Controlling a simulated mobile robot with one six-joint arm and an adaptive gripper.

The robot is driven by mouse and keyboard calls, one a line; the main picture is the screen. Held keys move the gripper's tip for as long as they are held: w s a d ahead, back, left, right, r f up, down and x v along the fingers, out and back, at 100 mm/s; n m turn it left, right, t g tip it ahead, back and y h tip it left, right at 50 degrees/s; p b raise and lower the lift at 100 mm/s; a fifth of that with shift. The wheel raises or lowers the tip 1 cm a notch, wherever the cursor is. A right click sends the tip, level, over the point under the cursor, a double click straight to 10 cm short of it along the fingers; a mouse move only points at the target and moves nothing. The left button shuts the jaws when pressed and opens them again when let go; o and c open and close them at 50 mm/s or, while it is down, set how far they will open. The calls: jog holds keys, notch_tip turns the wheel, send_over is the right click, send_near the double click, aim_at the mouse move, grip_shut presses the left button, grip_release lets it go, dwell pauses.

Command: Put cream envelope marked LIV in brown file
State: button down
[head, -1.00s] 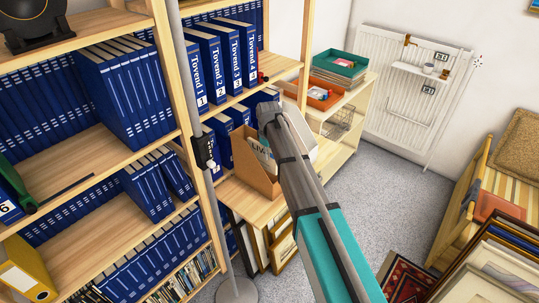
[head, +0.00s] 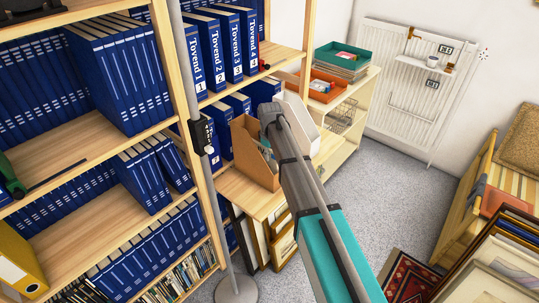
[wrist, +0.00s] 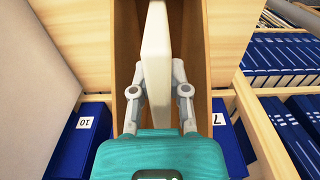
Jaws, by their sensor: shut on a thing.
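The brown file (head: 255,153) stands upright and open on the wooden shelf beside the blue binders. My gripper (head: 268,115) is over its top at the right side. In the wrist view my gripper (wrist: 157,95) is shut on the cream envelope (wrist: 155,50), seen nearly edge-on. The envelope lies between the two side walls of the brown file (wrist: 195,45), with a gap visible on either side. How deep it reaches is hidden. In the head view the envelope and its LIV mark cannot be made out.
Blue Tovend binders (head: 215,50) fill the shelf above. A white file (head: 303,120) stands just right of my gripper. Blue binders flank the brown file in the wrist view (wrist: 78,140). A grey pole (head: 190,100) stands in front of the shelves.

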aim_at(270, 164)
jog(key=shift+f+b, duration=2.45)
jog(key=shift+f, duration=0.25)
jog(key=c, duration=0.5)
grip_release()
jog(key=shift+c, duration=0.2)
jog(key=shift+r, duration=0.1)
jog(key=shift+r+p, duration=4.95)
jog(key=shift+p, duration=0.05)
